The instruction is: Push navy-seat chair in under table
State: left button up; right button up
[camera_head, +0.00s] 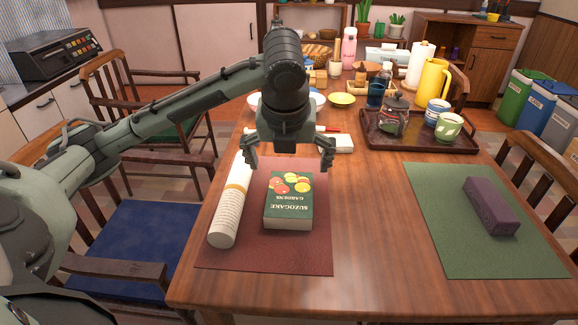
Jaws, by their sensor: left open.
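The navy-seat chair (140,243) stands at the left side of the wooden table (360,275), low in the picture. Its blue seat and a wooden armrest show, and my left arm hides part of its back. Its seat's right edge lies close to the table's left edge. My left gripper (288,165) is open and empty, fingers pointing down, above the table near the green book and well to the right of the chair. My right gripper does not show.
Under the gripper, a red mat (312,250) carries a green book (289,203) and a white roll (229,215). A second chair with a green seat (178,131) stands behind the navy one. A tray (462,137) with cups and a green mat (430,215) lie at right.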

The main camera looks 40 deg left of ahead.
aim_at(129, 269)
jog(key=u, duration=2.25)
